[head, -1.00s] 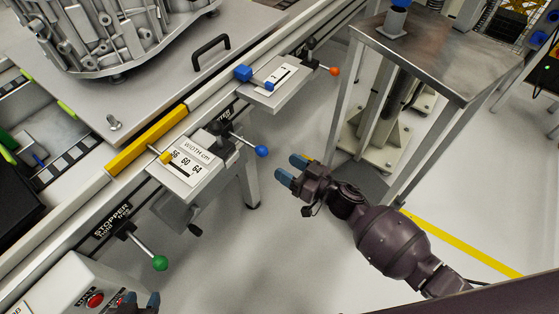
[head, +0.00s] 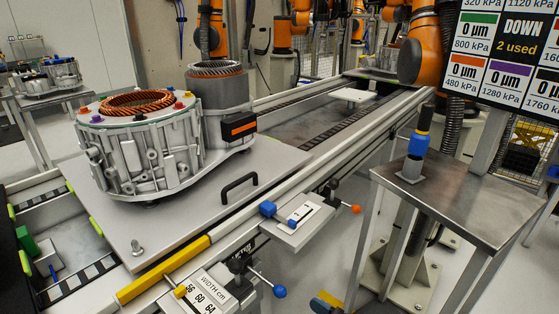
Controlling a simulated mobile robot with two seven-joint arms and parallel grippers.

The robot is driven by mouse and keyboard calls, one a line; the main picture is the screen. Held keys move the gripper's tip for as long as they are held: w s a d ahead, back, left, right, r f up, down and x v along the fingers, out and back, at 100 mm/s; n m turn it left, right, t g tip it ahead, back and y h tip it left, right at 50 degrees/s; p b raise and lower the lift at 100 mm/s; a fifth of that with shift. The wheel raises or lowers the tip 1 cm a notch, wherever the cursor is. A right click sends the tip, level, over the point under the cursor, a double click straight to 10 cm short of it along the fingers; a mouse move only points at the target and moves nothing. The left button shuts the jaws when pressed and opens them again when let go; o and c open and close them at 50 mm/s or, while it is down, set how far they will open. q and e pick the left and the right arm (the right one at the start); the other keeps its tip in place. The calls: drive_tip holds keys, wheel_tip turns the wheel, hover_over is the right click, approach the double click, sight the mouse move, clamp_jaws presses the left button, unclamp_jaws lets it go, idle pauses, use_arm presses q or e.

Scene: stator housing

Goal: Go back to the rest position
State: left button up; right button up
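Of my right gripper, only a bit of blue and yellow fingertip (head: 326,302) shows at the bottom edge of the head view. It is right of the blue ball knob (head: 279,291), over the floor in front of the conveyor. The rest of that gripper is cut off, so its opening cannot be told. My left gripper is out of view. The stator housing (head: 145,160), a silver casting with a copper winding ring (head: 138,103) on top, stands upright on the grey carrier plate (head: 200,232). No gripper is near the housing.
The conveyor rail (head: 310,185) runs to the back right. Stopper and width-setting knobs, one orange (head: 355,209), stick out in front. Orange robot arms (head: 428,48) and a pressure display (head: 510,55) are behind.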

drive_tip(key=s+d+r+m+t+h+p, duration=0.1)
drive_tip(key=s+d+r+t+h+p, duration=0.15)
drive_tip(key=d+r+h, duration=0.45)
use_arm(q)
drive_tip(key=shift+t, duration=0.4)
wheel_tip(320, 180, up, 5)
drive_tip(key=p, duration=0.4)
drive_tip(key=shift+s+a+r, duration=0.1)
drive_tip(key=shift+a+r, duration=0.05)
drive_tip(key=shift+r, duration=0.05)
use_arm(e)
drive_tip(key=s+d+f+m+g+h, duration=0.2)
drive_tip(key=s+d, duration=0.3)
drive_tip(key=s, duration=0.7)
drive_tip(key=s+d+f+m+g+h, duration=0.2)
drive_tip(key=s+d, duration=0.4)
drive_tip(key=s, duration=0.6)
drive_tip(key=shift+d+m+h, duration=0.2)
drive_tip(key=shift+m+h, duration=0.4)
drive_tip(key=shift+h, duration=0.4)
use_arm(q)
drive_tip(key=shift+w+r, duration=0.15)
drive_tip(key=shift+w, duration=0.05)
use_arm(e)
drive_tip(key=shift+f, duration=0.1)
